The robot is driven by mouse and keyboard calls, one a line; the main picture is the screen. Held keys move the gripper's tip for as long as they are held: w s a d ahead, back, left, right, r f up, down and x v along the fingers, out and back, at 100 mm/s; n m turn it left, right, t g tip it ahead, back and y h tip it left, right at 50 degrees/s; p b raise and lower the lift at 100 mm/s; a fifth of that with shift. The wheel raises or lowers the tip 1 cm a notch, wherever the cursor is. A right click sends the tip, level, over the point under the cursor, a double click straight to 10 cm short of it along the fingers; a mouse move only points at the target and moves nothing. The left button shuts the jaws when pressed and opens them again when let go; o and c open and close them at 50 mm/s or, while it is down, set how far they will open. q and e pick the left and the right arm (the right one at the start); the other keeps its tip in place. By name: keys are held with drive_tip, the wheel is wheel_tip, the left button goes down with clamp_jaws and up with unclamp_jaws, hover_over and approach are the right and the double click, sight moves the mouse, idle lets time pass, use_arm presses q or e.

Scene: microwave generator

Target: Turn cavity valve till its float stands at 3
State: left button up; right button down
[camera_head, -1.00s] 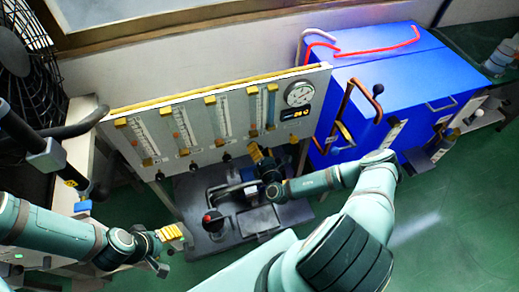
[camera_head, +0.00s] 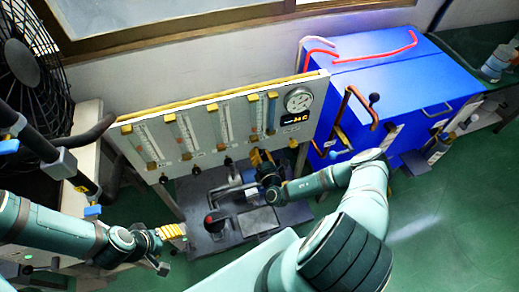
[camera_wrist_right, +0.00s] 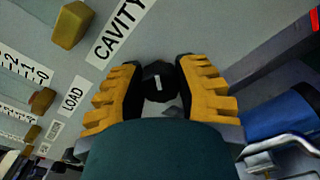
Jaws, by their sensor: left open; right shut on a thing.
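The flow panel (camera_head: 213,140) stands upright with several tube gauges and a row of black valve knobs along its bottom edge. In the right wrist view the label CAVITY (camera_wrist_right: 120,28) is beside a black knob (camera_wrist_right: 159,82). My right gripper (camera_wrist_right: 160,85) is shut on that knob, its yellow fingers on both sides. In the head view my right gripper (camera_head: 262,158) is at the panel's lower right, covering the knob. The cavity gauge tube (camera_head: 271,112) is the rightmost; its float is too small to read. My left gripper (camera_head: 180,230) is open and empty, low and left of the panel.
A blue cabinet (camera_head: 390,85) with pipes stands to the right. A dark pump unit (camera_head: 225,215) sits below the panel. A black fan (camera_head: 30,70) is at the left.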

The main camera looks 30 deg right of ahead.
drive_tip(key=shift+w+d+r+n+p, duration=0.1)
drive_tip(key=shift+d+r+n+p, duration=0.15)
drive_tip(key=shift+n+p, duration=0.35)
drive_tip(key=c, duration=0.6)
unclamp_jaws()
drive_tip(key=shift+a+f, duration=0.1)
drive_tip(key=shift+s+a, duration=0.15)
drive_tip(key=shift+s, duration=0.4)
drive_tip(key=v, duration=1.1)
